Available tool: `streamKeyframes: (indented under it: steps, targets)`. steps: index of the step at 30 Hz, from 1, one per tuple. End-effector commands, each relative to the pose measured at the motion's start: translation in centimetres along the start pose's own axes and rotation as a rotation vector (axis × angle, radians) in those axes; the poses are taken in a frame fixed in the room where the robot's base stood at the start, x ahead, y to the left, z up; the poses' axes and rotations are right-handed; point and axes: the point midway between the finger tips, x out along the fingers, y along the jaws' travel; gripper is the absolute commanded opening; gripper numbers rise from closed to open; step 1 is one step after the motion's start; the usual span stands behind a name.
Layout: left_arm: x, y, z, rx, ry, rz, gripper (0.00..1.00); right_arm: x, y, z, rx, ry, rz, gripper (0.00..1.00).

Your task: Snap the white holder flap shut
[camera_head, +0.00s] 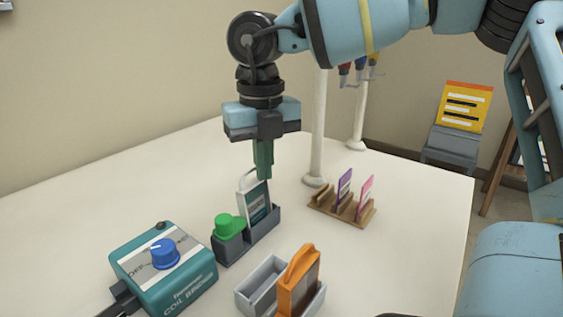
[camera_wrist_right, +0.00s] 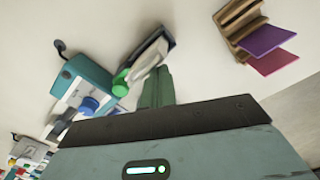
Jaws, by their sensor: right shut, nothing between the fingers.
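The white holder flap (camera_head: 243,186) stands up, slightly tilted, at the far end of a dark grey holder (camera_head: 233,248). It has a white frame around a dark printed card (camera_head: 258,203). A green knob (camera_head: 229,226) sits on the near end of the holder. My right gripper (camera_head: 264,175) is shut and empty, its green fingers pointing down at the flap's top edge. I cannot tell whether they touch. In the wrist view the white flap (camera_wrist_right: 146,62) lies just beyond the fingertips (camera_wrist_right: 158,72). My left gripper is not in view.
A teal box with a blue dial (camera_head: 165,254) stands left of the holder. A light grey holder with an orange flap (camera_head: 298,282) is in front. A wooden rack (camera_head: 342,206) with purple and pink cards stands right. A white post (camera_head: 318,130) rises behind. The table's left side is clear.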

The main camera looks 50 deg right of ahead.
Motion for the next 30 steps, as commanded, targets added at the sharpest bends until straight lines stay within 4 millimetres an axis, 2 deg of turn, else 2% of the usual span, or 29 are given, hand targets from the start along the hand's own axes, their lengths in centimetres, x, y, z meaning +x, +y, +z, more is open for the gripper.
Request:
streamKeyframes:
  steps: [14,30]
  targets:
    - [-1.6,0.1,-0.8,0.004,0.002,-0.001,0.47,-3.3,-0.5,0.4,0.005,-0.015,0.001,0.0]
    - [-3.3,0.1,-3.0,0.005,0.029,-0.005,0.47,-7.0,-1.0,0.6,0.005,-0.016,-0.001,0.0]
